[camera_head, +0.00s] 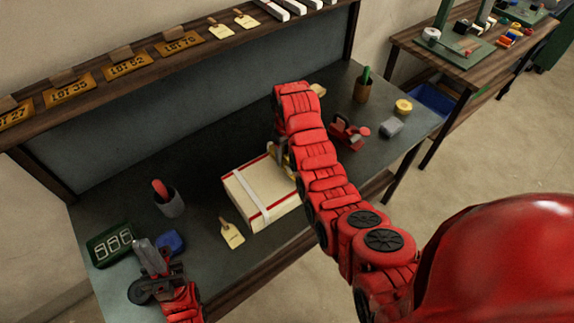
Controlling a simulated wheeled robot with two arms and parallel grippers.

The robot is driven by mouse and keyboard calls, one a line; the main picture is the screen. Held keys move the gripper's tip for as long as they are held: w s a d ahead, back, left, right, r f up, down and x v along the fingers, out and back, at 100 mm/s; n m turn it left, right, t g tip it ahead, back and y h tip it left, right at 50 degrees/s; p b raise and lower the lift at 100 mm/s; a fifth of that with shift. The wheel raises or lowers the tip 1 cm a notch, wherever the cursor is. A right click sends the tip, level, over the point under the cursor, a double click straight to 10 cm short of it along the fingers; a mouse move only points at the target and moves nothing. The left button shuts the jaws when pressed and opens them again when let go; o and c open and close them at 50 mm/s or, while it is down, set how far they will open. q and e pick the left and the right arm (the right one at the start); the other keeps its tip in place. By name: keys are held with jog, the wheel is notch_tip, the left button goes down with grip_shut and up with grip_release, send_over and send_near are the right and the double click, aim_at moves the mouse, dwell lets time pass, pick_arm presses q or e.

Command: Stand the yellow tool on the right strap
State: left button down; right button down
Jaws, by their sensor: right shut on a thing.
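A pale box (262,190) with red edging lies on the table, a white strap (245,196) running across its left part. My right arm covers the box's right end, and the right strap is hidden. My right gripper (281,158) is at the back right of the box, shut on the yellow tool (275,151), which is mostly hidden. I cannot tell whether the tool touches the box or a strap. My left gripper (143,251) is over the table's front left, apart from the box; its finger opening is unclear.
A grey cup (168,199) with a red-handled item, a green display (109,244), a blue block (171,241) and a tag (231,234) are left.

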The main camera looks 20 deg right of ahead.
aim_at(287, 159)
jog(key=shift+w, duration=0.2)
jog(key=shift+w+b, duration=0.2)
jog(key=shift+b, duration=0.2)
notch_tip(287, 159, down, 2)
jog(key=p, duration=0.3)
jog(key=shift+f, duration=0.15)
jog(key=shift+d+f, duration=0.1)
jog(key=shift+f, duration=0.4)
grip_release()
jog(key=shift+s, duration=0.1)
